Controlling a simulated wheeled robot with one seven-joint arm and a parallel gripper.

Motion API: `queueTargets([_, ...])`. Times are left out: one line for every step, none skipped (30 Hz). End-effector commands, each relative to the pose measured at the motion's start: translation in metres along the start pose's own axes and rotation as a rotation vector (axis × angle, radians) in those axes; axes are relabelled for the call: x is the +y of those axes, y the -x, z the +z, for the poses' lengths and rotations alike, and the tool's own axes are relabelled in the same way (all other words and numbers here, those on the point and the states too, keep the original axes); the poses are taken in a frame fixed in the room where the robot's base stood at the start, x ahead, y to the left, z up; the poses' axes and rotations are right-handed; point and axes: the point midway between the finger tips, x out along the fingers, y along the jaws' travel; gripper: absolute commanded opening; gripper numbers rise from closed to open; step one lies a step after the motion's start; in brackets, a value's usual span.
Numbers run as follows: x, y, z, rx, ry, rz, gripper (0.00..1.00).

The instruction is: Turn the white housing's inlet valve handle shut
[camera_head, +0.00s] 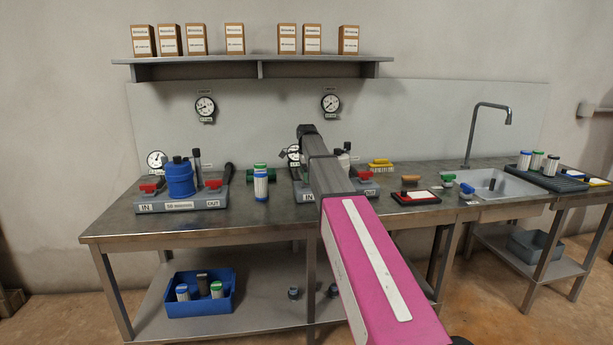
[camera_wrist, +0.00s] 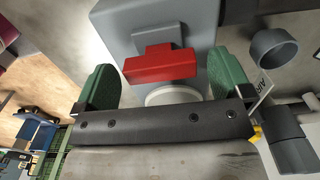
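In the wrist view a red valve handle (camera_wrist: 160,66) sits on a grey block (camera_wrist: 185,22), with a pale round part (camera_wrist: 172,95) below it. My gripper (camera_wrist: 162,62) is open, with one green finger pad on each side of the handle. The left pad is very close to the handle; a small gap shows on the right. In the head view my arm hides most of the right manifold, whose IN label (camera_head: 309,197) and OUT-side red handle (camera_head: 363,175) show.
The left manifold (camera_head: 180,206) carries a blue housing (camera_head: 180,180) and two red handles. A sink (camera_head: 492,186) is to the right. A blue bin (camera_head: 199,304) sits on the lower shelf.

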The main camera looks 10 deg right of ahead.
Motion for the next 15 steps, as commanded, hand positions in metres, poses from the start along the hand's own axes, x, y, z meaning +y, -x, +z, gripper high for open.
queueTargets([0.000,0.000,0.000,0.000,0.000,0.000,0.98])
queueTargets([0.000,0.000,0.000,0.000,0.001,0.000,0.98])
queueTargets([0.000,0.000,0.000,0.000,0.001,0.000,0.98])
queueTargets([0.000,0.000,0.000,0.000,0.001,0.000,0.98])
queueTargets([0.000,0.000,0.000,0.000,0.001,0.000,0.98])
queueTargets([0.000,0.000,0.000,0.000,0.001,0.000,0.98])
queueTargets([0.000,0.000,0.000,0.000,0.002,0.000,0.98])
queueTargets([0.000,0.000,0.000,0.000,0.002,0.000,0.98])
queueTargets([0.000,0.001,0.000,0.000,0.002,0.000,0.98])
queueTargets([0.000,0.003,0.000,0.000,0.002,0.000,0.98])
queueTargets([0.000,0.005,0.000,0.000,0.002,0.000,0.98])
queueTargets([0.000,0.009,0.000,0.000,0.002,0.000,0.98])
queueTargets([-0.001,0.012,0.000,0.000,0.002,0.000,0.98])
queueTargets([-0.001,0.017,0.000,0.000,0.002,0.000,0.98])
queueTargets([-0.001,0.023,0.000,0.000,0.002,-0.001,0.98])
